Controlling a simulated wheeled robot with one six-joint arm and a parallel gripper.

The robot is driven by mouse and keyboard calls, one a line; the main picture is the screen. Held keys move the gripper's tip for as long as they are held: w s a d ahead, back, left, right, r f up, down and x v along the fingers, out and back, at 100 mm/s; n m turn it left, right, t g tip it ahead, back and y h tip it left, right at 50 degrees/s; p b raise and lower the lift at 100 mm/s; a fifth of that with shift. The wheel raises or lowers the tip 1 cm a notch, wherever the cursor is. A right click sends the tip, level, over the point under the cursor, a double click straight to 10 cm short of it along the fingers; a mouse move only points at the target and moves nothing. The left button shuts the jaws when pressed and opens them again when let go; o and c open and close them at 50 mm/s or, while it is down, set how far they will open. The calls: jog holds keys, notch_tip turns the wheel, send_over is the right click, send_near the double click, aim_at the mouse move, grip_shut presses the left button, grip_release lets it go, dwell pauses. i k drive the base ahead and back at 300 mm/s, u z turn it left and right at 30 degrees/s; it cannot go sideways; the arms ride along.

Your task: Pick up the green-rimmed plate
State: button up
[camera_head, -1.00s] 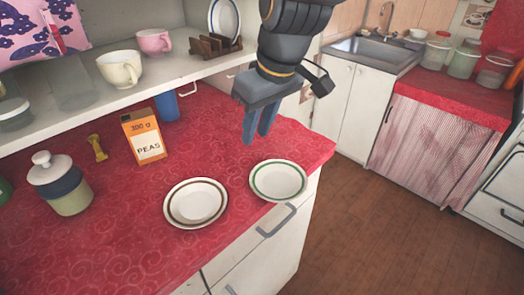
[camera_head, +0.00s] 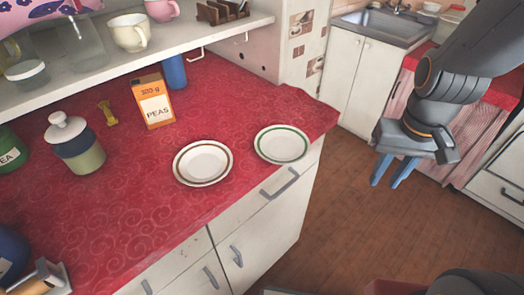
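The green-rimmed plate (camera_head: 281,145) lies flat on the red oilcloth counter (camera_head: 140,215), near its right front corner. A brown-rimmed plate (camera_head: 203,163) lies just to its left, close beside it. My gripper (camera_head: 389,173) hangs in the air to the right of the counter, over the floor area, well apart from both plates. Its two blue fingers point down and stand apart with nothing between them.
A peas box (camera_head: 154,101), a lidded jar (camera_head: 76,144) and a small yellow object (camera_head: 107,112) stand behind and left of the plates. A shelf (camera_head: 120,60) with cups overhangs the back. Drawers with handles (camera_head: 280,183) line the counter front.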

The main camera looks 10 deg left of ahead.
aim_at(283, 145)
jog(key=u, duration=1.55)
jog(key=k, duration=1.15)
jog(key=z, duration=0.9)
